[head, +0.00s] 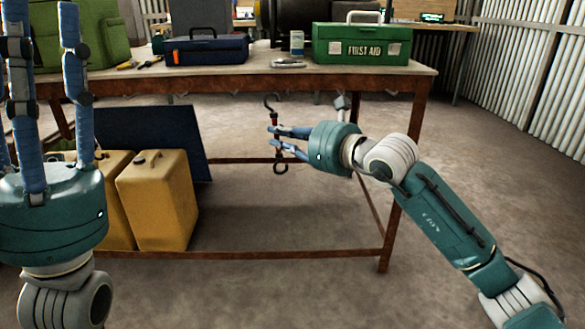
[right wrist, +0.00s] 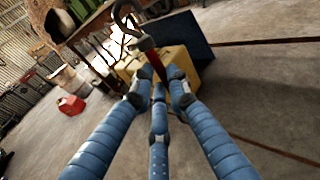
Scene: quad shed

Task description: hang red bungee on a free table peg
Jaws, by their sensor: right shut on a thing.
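The red bungee (head: 275,121) hangs upright in my right gripper (head: 271,139), with a dark open hook above the fingers and another below. The right gripper is shut on it, in front of the workbench (head: 300,84) and below its top edge. In the right wrist view the bungee (right wrist: 153,61) stands between the fingertips, its upper hook tilted at the top. Small dark bits show under the bench's front edge, too small to tell as pegs or say which are free. My left gripper (head: 42,8) points up at the left, fingers apart, with nothing seen between them.
On the bench stand a green first aid box (head: 361,46), a blue toolbox (head: 207,50) and a can (head: 297,43). Yellow jerrycans (head: 157,200) and a dark blue panel (head: 180,130) stand below. A pale item (head: 342,103) shows under the bench edge behind my right gripper.

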